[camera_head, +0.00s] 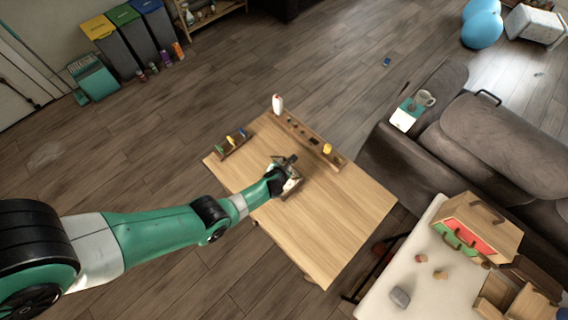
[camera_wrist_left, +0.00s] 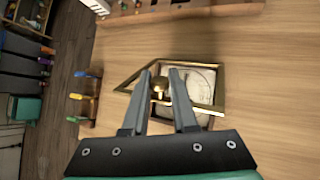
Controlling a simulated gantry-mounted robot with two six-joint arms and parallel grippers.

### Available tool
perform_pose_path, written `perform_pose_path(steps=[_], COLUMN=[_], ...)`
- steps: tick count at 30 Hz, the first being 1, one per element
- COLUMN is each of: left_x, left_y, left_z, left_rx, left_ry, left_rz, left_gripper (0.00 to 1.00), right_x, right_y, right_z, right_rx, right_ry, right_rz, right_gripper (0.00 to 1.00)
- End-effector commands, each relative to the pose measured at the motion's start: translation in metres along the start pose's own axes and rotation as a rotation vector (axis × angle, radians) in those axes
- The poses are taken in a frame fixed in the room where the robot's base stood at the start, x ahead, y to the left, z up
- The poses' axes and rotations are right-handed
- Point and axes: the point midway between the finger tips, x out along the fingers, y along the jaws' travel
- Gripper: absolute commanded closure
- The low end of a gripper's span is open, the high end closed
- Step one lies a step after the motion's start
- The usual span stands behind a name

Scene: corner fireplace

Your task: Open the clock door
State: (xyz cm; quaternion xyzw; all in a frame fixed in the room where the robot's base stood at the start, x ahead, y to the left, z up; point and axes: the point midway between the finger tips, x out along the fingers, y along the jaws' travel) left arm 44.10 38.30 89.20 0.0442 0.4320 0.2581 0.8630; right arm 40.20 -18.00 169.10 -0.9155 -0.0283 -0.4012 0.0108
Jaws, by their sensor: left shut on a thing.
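The clock (camera_head: 292,186) lies on the wooden table, small and partly covered by my left gripper (camera_head: 283,172) in the head view. The left wrist view shows its pale round dial (camera_wrist_left: 204,78) inside a square brass frame. The brass-framed clock door (camera_wrist_left: 131,80) stands out at an angle to the left of the dial, so it looks partly open. My left gripper (camera_wrist_left: 168,78) is shut on a small brass knob (camera_wrist_left: 160,84) of the door, between the fingertips. The fingers hide part of the door and dial. My right gripper is not in view.
The wooden table (camera_head: 335,220) is mostly bare around the clock. A grey sofa (camera_head: 410,165) stands to the right.

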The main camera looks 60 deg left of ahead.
Motion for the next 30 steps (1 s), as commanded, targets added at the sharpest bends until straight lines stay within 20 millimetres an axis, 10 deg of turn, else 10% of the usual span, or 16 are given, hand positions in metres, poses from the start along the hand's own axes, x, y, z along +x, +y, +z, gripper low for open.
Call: perform_pose_path(steps=[4,5,9,20,30], left_x=[0.000,0.000,0.000,-0.005,-0.075], left_y=[0.000,0.000,0.000,0.001,0.003], left_z=[0.000,0.000,0.000,0.001,0.006], left_rx=[0.000,0.000,0.000,0.001,0.002], left_ry=[0.000,0.000,0.000,0.000,0.000], left_rz=[0.000,0.000,0.000,0.000,-0.002], left_gripper=[1.00,0.68,0.43,0.43,0.43], right_x=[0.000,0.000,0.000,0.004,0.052], right_y=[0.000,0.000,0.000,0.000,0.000], right_z=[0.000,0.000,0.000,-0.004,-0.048], right_rx=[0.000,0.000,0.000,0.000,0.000], right_ry=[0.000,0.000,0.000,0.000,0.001], right_rz=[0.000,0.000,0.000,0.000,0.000], right_gripper=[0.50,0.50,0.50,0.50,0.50])
